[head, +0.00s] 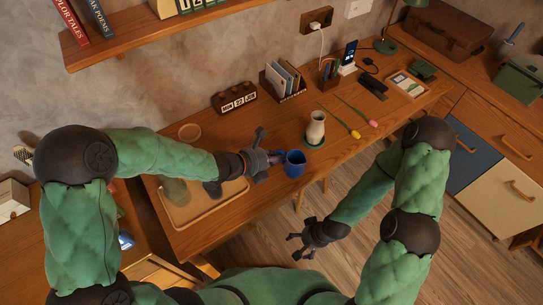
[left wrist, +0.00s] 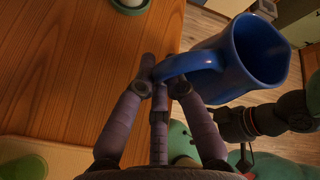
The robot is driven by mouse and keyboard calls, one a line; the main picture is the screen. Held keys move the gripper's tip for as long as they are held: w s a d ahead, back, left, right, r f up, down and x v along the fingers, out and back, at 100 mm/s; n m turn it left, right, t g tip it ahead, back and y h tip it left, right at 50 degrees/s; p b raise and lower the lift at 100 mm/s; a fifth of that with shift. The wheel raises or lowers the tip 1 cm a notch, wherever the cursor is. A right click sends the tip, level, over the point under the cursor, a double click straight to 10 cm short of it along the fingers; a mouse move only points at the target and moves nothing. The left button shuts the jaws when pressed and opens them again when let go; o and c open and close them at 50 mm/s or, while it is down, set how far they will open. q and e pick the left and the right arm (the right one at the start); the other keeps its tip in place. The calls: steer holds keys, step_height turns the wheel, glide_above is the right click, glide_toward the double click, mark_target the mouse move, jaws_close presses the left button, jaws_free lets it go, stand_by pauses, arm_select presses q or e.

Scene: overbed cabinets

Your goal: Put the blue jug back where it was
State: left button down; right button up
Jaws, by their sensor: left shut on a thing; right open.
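The blue jug (head: 293,164) is at the front edge of the wooden desk in the head view, its mouth facing up. My left gripper (head: 274,159) is shut on its handle from the left. In the left wrist view the jug (left wrist: 258,52) is on the right, with the fingers (left wrist: 160,84) closed around its handle. The jug appears held near or above the desk edge; I cannot tell whether it touches the wood. My right gripper (head: 304,240) is open and empty, low in front of the desk over the floor.
A tray (head: 180,216) is at the desk's left. A round coaster (head: 189,132) lies at the back left, near a calendar (head: 235,98).

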arm_select(q)
steer(key=w+a+f, duration=0.1)
steer(key=w+f, duration=0.1)
steer(key=w, duration=0.1)
steer(key=w+a+f+b, duration=0.1)
steer(key=w+f, duration=0.2)
steer(key=w+f+b, duration=0.1)
steer(key=w+f, duration=0.1)
steer(key=w, duration=0.1)
steer(key=shift+a+f, duration=0.35)
steer(key=shift+a, duration=0.05)
steer(key=shift+w+f, duration=0.2)
steer(key=shift+f, duration=0.05)
steer(key=shift+f+b, duration=0.8)
steer(key=shift+f, duration=0.65)
steer(key=shift+f, duration=0.15)
steer(key=c, duration=1.7)
jaws_free()
steer(key=o, duration=0.4)
